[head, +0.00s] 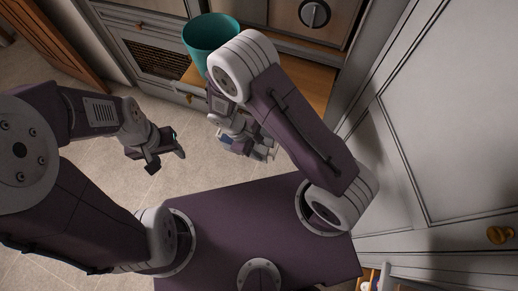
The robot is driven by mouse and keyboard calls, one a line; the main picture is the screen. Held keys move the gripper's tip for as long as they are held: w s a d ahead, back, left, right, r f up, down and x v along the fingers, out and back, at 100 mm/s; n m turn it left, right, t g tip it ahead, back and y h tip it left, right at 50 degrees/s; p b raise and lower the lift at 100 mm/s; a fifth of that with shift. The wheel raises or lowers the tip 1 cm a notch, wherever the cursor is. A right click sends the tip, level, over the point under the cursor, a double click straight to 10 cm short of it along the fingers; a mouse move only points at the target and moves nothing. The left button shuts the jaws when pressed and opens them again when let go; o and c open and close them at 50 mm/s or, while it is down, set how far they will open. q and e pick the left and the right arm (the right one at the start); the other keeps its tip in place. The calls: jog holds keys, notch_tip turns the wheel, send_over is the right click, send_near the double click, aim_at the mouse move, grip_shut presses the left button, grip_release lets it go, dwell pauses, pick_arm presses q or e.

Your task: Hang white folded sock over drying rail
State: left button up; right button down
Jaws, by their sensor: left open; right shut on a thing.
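My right gripper (254,152) is in the middle of the head view, below the front of the wooden bench. It is shut on a small pale thing (262,153), which looks like the white folded sock. The fingers and wrist hide most of it, so its shape and how it hangs cannot be told. My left gripper (167,160) is to the left, open and empty above the tiled floor. I cannot make out the drying rail in this view.
A teal bucket (205,34) stands on the wooden bench (308,84), behind my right arm. Grey cabinet doors with a brass knob (500,235) close off the right side. Small, partly cut-off items (368,281) show at the bottom right. The tiled floor (108,185) at left is clear.

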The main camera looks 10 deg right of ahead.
jog(key=shift+f+b, duration=0.35)
jog(key=shift+f, duration=0.3)
jog(key=c, duration=1)
grip_release()
jog(key=p+v, duration=0.1)
jog(key=v, duration=0.8)
